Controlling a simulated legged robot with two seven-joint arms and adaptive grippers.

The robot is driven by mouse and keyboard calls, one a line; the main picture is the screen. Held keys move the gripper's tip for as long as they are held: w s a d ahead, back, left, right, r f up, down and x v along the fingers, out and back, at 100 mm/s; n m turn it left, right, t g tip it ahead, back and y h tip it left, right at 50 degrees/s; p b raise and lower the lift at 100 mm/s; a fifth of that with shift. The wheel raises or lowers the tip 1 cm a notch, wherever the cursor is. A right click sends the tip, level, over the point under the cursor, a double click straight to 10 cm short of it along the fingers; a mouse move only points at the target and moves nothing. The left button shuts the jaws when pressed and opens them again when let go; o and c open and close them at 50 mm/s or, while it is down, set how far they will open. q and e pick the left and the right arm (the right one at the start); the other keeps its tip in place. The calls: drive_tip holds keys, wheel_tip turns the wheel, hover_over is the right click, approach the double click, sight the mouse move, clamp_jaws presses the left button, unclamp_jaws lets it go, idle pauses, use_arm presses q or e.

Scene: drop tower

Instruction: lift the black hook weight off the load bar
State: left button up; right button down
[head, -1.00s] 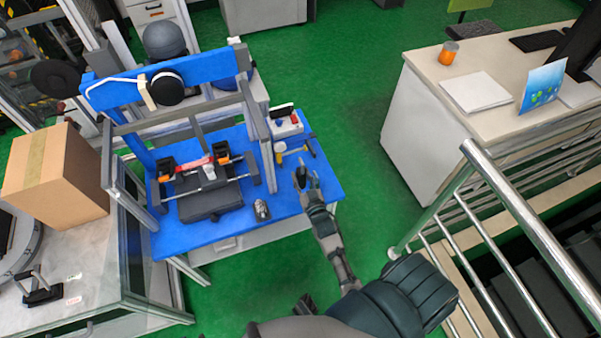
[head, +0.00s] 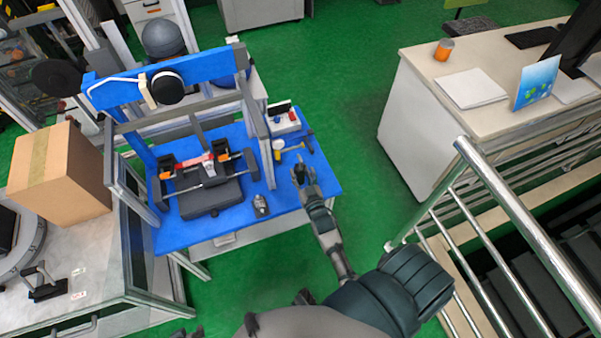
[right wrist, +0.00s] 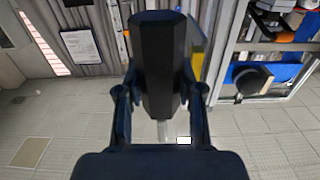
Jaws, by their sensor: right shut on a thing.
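My right gripper (head: 302,173) is over the right edge of the blue bench top, to the right of the drop tower and clear of the load bar. In the right wrist view its fingers (right wrist: 158,100) are shut on a black faceted block (right wrist: 157,60), which looks like the black hook weight. I cannot see a hook on it. The load bar (head: 228,179) lies across the lower part of the tower, with a dark piece at each end. A dark block (head: 212,197) sits beneath it. My left gripper is not clearly in view.
A small grey metal piece (head: 261,206) stands on the blue bench top (head: 285,205). A hammer (head: 297,147) and a white switch box (head: 284,122) lie behind my gripper. A cardboard box (head: 60,180) is at left. A steel railing (head: 510,210) stands at right, with open green floor between.

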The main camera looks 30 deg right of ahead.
sight(302, 173)
drive_tip(key=shift+s+a+r+p, duration=0.1)
drive_tip(key=shift+s+r+p, duration=0.2)
drive_tip(key=shift+r+p, duration=0.6)
drive_tip(key=shift+s+a+r+p, duration=0.1)
drive_tip(key=shift+s+r+p, duration=0.15)
drive_tip(key=shift+r+p, duration=0.6)
